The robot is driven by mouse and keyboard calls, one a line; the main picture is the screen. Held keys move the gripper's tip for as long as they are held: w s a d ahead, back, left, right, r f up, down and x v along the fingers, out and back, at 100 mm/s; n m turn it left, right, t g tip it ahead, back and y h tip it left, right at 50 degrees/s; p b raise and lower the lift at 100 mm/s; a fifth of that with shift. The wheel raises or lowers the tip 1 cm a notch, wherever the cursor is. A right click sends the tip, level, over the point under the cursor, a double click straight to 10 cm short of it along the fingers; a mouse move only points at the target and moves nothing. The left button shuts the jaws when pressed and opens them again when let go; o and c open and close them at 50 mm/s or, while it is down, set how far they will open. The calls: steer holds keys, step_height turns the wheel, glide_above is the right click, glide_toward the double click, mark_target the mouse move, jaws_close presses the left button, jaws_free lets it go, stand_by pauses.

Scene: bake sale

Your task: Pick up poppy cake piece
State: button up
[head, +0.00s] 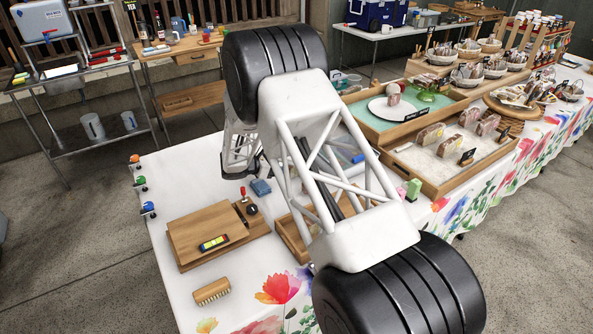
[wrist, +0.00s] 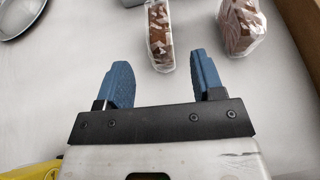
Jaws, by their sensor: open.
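My gripper (wrist: 162,88) is open and empty in the wrist view, its two blue fingers spread apart. A second wrapped brown piece (wrist: 240,26) lies farther right, beyond the right finger. I cannot tell from the frames which piece is the poppy cake. In the head view, several wrapped pieces stand in a white-lined wooden tray (head: 440,190), among them a brownish one (head: 430,134) and a pinkish one (head: 488,125). My arm hides the gripper there.
A green-lined tray (head: 378,127) behind holds a white plate (head: 385,111) and a green glass stand (head: 428,92). A wooden wall (wrist: 301,22) borders the right side in the wrist view. A wooden board (head: 190,240) and a brush (head: 212,292) lie at the table's left.

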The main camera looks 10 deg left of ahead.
steer(key=shift+x, duration=1.3)
steer(key=shift+x, duration=2.6)
steer(key=shift+f, duration=0.15)
steer(key=shift+a, duration=0.1)
steer(key=c, duration=0.7)
